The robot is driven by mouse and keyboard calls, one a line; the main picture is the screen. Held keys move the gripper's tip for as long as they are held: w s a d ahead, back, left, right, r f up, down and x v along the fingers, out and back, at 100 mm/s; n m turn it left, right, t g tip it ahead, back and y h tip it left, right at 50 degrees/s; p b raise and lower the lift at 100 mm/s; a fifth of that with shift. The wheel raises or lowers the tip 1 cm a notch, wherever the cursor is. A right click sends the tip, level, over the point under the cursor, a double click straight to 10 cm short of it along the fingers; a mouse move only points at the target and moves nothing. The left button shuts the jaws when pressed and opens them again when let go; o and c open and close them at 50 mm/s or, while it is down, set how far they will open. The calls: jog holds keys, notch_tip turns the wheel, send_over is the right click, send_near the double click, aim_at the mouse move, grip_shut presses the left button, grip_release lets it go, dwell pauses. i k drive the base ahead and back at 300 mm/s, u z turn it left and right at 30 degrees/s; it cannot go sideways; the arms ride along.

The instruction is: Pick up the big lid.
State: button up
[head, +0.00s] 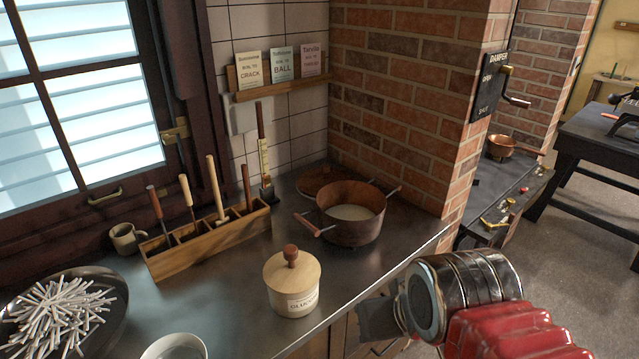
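A large round brown lid (318,181) with a small knob lies on the metal counter in the back corner, by the tiled and brick walls. The copper pot (352,228) stands in front of it and hides part of it. The pot is open, with pale contents and side handles. A smaller wooden lid (292,270) with a round knob sits on the glucose jar (293,302). My gripper (376,320) is at the lower right, beside the counter's front edge and well apart from the lids. Its fingers are dark and partly hidden, so its opening is unclear.
A wooden rack (208,243) with several upright tools stands left of the pot. The counter between rack and pot is clear.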

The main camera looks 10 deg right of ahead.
aim_at(310, 182)
jog(key=u, duration=4.35)
jog(key=k, duration=1.1)
jog(key=u, duration=0.05)
